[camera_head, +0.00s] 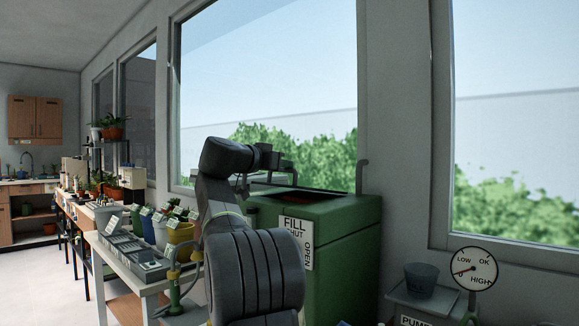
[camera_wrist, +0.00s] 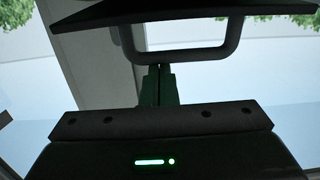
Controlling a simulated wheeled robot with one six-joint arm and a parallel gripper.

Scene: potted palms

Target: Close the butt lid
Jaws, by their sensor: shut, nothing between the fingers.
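The green butt (camera_head: 345,240) stands below the window in the head view. Its top shows a dark reddish opening (camera_head: 305,196), so the lid does not cover it. In the wrist view a dark panel, which looks like the lid (camera_wrist: 190,12), is at the top, with a grey loop handle (camera_wrist: 195,57) below it. My gripper (camera_wrist: 160,68) is shut and empty, its fingertips at the handle's lower bar; I cannot tell whether they touch it. In the head view my gripper (camera_head: 284,163) is above the butt's back part, small and partly merged with grey parts there.
A sign (camera_head: 295,228) reading FILL, SHUT and OPEN is on the butt's corner. A grey post (camera_head: 362,176) rises at its back right. A bench (camera_head: 135,260) with pots is to the left; a dial (camera_head: 473,268) and dark pot (camera_head: 421,278) are to the right.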

